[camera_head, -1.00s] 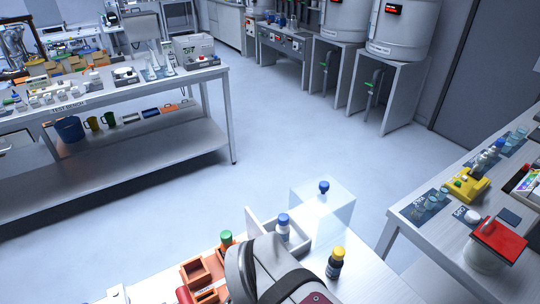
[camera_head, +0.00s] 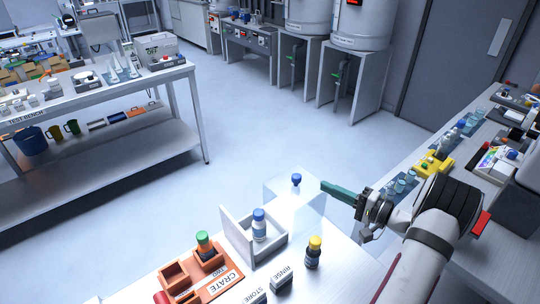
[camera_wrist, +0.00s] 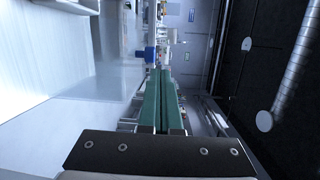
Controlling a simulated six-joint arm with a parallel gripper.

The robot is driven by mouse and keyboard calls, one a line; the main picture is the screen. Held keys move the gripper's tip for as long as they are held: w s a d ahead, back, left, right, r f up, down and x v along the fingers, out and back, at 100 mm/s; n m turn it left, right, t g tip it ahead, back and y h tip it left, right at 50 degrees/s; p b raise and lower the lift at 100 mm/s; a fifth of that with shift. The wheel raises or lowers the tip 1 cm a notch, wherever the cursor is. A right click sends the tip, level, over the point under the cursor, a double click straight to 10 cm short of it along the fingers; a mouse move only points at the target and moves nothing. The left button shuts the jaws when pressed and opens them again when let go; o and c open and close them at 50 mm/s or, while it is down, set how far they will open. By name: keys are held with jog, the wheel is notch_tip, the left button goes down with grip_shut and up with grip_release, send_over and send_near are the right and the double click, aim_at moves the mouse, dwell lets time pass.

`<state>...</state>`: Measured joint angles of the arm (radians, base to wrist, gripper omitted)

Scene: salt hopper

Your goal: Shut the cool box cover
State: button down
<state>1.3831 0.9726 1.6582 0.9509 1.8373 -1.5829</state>
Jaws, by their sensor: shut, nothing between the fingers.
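A small white open box (camera_head: 273,251), which I take to be the cool box, stands on the near bench. Its flat pale cover (camera_head: 234,240) stands upright along its left side, so the box is open. A white bottle with a blue cap (camera_head: 259,226) stands inside. My gripper (camera_head: 323,186) is shut and empty, its green fingers pointing left. It is up and to the right of the box, apart from the cover. The fingers also show in the wrist view (camera_wrist: 160,75), close together; the cover cannot be made out there.
A translucent block (camera_head: 291,207) with a blue-capped item (camera_head: 296,180) lies just left of my fingertips in the picture. A dark bottle with a yellow cap (camera_head: 314,253) stands right of the box. An orange crate (camera_head: 222,284) with a green-capped bottle stands left.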

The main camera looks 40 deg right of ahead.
aim_at(311, 186)
jog(key=s+d+f+m+t+h, duration=0.1)
jog(key=s+d+f+h, duration=0.15)
jog(key=s+d, duration=0.2)
jog(key=w, duration=1)
jog(key=shift+w+d, duration=0.1)
jog(key=shift+w, duration=0.25)
jog(key=a, duration=0.1)
jog(key=w+a, duration=0.1)
jog(key=a, duration=0.1)
jog(key=shift+a+r, duration=0.1)
jog(key=shift+a, duration=0.35)
jog(key=a, duration=1.4)
jog(key=shift+a, duration=0.25)
